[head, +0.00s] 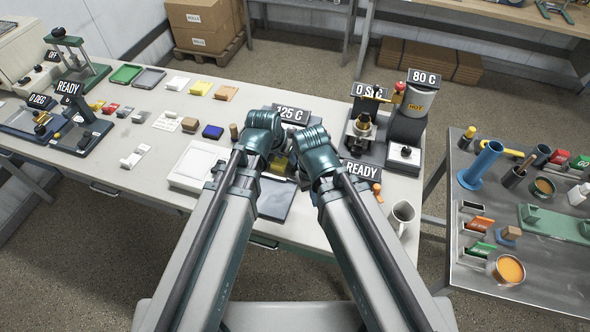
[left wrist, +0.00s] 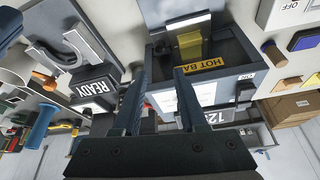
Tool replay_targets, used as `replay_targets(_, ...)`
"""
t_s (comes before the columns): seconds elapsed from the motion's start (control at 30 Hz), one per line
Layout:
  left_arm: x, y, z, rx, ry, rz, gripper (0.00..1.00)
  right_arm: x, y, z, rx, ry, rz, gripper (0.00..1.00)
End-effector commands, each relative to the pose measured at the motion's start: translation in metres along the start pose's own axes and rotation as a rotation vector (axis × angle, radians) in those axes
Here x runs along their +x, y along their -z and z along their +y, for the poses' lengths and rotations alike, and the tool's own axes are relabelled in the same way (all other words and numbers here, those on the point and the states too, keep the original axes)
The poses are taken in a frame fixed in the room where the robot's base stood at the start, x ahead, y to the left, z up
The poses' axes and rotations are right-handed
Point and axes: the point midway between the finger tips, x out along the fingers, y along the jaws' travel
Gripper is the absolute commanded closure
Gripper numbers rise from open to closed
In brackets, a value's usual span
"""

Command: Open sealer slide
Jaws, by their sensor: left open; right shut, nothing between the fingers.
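The sealer is the dark station under the 125 C sign (head: 291,113), partly hidden by my arms. In the left wrist view its dark housing (left wrist: 238,56) carries a yellow HOT BAR label (left wrist: 201,66) and a yellow block (left wrist: 194,45). A flat blue-grey plate (head: 276,203) lies on its near side; I cannot tell which part is the slide. My left gripper (left wrist: 158,75) is open and empty, its two fingers pointing toward the sealer. My right gripper (head: 321,160) is just right of the sealer, shut and empty; its fingertips are hidden by its wrist.
A READY sign (head: 361,170) and a white mug (head: 401,214) stand close to the right of my right arm. A hot station (head: 408,115) under the 80 C sign is behind. A white tray (head: 196,168) lies left.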

Motion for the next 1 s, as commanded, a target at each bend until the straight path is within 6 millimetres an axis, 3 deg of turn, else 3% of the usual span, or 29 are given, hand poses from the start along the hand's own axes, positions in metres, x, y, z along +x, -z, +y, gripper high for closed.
replay_targets(0.7, 0.109, -0.002, 0.0, 0.0, 0.0, -0.001, 0.58, 0.101, 0.006, -0.01, 0.002, 0.0, 0.0, 1.0)
replay_targets(1.0, 0.129, -0.001, 0.0, 0.0, 0.0, -0.001, 0.58, 0.118, 0.007, -0.011, 0.002, 0.0, 0.0, 1.0)
